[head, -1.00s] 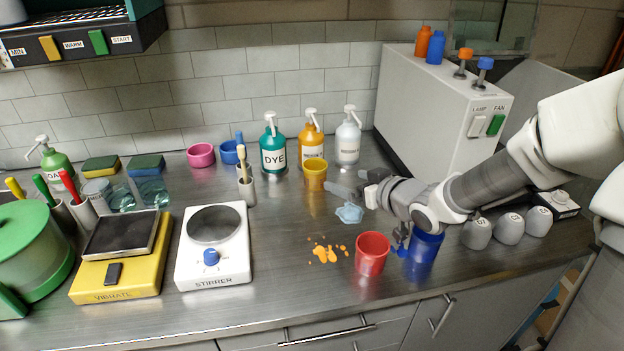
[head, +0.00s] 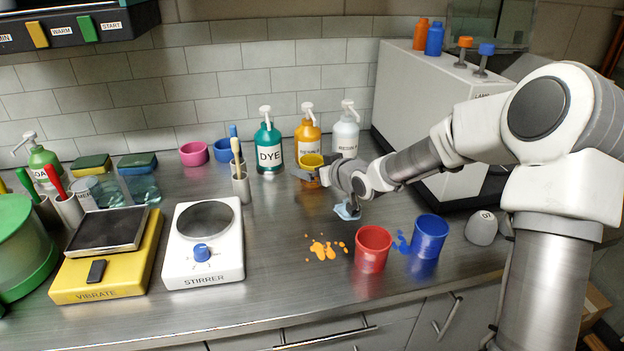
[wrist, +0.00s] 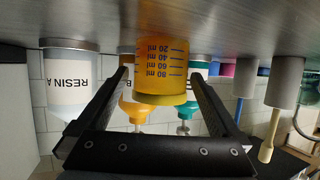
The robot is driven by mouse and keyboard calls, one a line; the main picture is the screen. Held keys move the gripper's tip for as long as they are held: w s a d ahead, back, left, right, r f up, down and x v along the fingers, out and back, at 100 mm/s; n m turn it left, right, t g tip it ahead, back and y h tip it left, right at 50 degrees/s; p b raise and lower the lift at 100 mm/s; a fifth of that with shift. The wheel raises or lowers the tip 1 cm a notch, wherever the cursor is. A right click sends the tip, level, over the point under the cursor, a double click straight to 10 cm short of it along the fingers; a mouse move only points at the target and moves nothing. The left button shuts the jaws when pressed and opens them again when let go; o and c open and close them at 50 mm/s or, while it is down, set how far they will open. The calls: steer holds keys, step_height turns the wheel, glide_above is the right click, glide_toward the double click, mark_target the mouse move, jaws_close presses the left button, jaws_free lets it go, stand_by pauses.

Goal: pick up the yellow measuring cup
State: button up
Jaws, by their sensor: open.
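The yellow measuring cup (head: 311,161) stands on the bench in front of the pump bottles, partly hidden by my gripper (head: 314,174) in the head view. In the wrist view, which is upside down, the cup (wrist: 165,70) shows blue millilitre marks. It appears between the two black fingertips of my gripper (wrist: 161,74), with a narrow gap on each side. My gripper is open and holds nothing. How deep the cup sits between the fingers is hard to tell.
Right behind the cup stand an orange resin bottle (head: 307,133), a green DYE bottle (head: 268,148) and a white bottle (head: 346,135). A light blue cloth-like patch (head: 346,211) lies just in front. Red (head: 373,249) and blue (head: 428,236) cups stand nearer the front edge.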

steer(key=shift+w+a+f, duration=0.2)
steer(key=shift+w+a, duration=0.05)
steer(key=shift+w, duration=0.1)
steer(key=c, duration=1.5)
steer(key=shift+r, duration=0.15)
